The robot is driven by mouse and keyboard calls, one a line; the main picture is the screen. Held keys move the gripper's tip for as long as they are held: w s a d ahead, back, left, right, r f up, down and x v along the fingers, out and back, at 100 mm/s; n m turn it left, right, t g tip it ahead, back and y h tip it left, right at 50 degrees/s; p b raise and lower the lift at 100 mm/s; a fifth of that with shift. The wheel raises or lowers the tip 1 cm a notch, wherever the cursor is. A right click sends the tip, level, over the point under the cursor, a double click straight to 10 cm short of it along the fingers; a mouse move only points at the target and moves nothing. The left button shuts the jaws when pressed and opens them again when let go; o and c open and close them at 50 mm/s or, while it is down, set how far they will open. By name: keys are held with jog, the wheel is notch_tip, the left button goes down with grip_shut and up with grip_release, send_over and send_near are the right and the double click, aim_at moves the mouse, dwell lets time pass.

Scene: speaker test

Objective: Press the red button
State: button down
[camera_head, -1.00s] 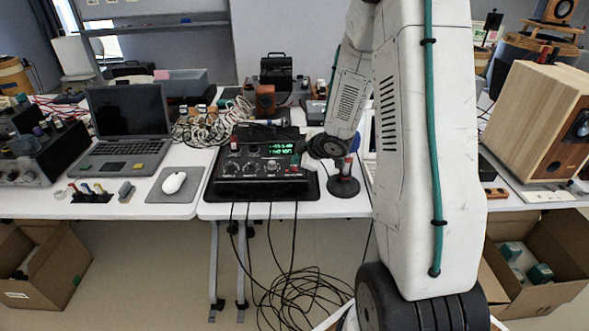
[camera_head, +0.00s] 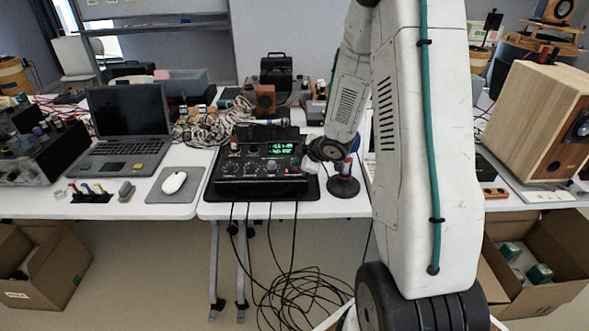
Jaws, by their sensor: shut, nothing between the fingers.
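A black test device (camera_head: 258,185) with a green lit display (camera_head: 282,149) and a row of knobs sits on the white table. A small red spot (camera_head: 295,161), possibly the red button, shows at the device's right side, close to my gripper. My gripper (camera_head: 308,166) shows only as a small pale piece below my dark wrist joint, at the device's right edge. It is shut and holds nothing. I cannot tell whether it touches the device.
A laptop (camera_head: 125,135) and a white mouse (camera_head: 174,183) on a grey mat lie to the left. Coiled cables (camera_head: 200,130) lie behind them. Black cables hang from the device to the floor. A wooden speaker (camera_head: 530,120) stands at right. My arm blocks the centre right.

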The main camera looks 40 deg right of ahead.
jog(key=shift+f, duration=0.45)
dwell(0.3)
jog(key=shift+r, duration=0.95)
notch_tip(320, 180, up, 6)
dwell(0.4)
